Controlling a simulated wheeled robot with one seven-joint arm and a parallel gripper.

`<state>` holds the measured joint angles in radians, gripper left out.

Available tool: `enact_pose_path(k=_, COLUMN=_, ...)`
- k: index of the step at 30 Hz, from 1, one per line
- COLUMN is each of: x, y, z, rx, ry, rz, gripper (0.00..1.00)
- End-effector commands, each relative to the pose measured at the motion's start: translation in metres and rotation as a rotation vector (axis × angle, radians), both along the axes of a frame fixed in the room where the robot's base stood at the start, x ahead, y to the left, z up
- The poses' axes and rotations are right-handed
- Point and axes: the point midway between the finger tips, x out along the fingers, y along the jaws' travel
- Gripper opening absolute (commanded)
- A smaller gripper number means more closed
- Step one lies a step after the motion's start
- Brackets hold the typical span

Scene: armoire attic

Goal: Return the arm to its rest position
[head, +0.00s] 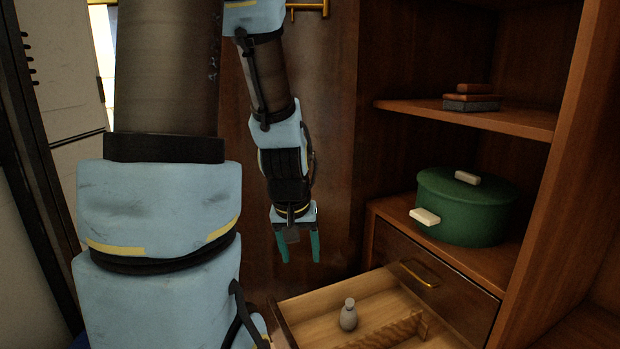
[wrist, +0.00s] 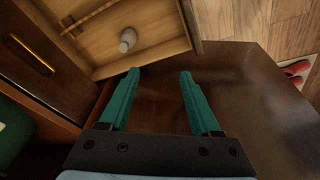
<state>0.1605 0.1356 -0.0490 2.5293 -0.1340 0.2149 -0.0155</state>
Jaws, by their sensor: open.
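My gripper (head: 298,252) has two teal fingers pointing down, spread apart, with nothing between them. In the head view it hangs to the left of the green pot and above the left end of the open drawer (head: 307,306). The wrist view also shows my gripper (wrist: 158,76) open and empty, with the drawer (wrist: 165,44) beyond its fingertips. A small grey bottle (head: 348,315) stands in the drawer, apart from the fingers; it also shows in the wrist view (wrist: 127,40).
A green pot (head: 462,208) with pale handles stands on the lower shelf. Small stacked blocks (head: 472,98) lie on the upper shelf (head: 480,118). A closed drawer with a brass handle (head: 420,272) is at right. Red items (wrist: 297,74) lie on the floor.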

Motion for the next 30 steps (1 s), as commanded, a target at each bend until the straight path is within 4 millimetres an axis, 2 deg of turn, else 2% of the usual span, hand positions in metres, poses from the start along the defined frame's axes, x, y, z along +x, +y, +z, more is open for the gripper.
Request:
enact_pose_path(k=1, x=-0.010, y=0.014, z=0.008, rx=0.020, ry=0.023, rz=-0.005, gripper=0.64)
enact_pose_path(k=5, x=-0.042, y=0.049, z=0.022, rx=0.079, ry=0.104, rz=-0.024, gripper=0.64)
enact_pose_path(k=6, x=-0.043, y=0.049, z=0.035, rx=0.082, ry=0.112, rz=-0.030, gripper=0.64)
enact_pose_path(k=14, x=-0.042, y=0.047, z=0.087, rx=0.079, ry=0.112, rz=-0.030, gripper=0.64)
enact_pose_path(k=17, x=-0.042, y=0.047, z=0.113, rx=0.079, ry=0.112, rz=-0.029, gripper=0.64)
enact_pose_path(k=24, x=-0.042, y=0.047, z=0.189, rx=0.078, ry=0.111, rz=-0.029, gripper=0.64)
enact_pose_path(k=30, x=-0.042, y=0.047, z=0.245, rx=0.078, ry=0.111, rz=-0.029, gripper=0.64)
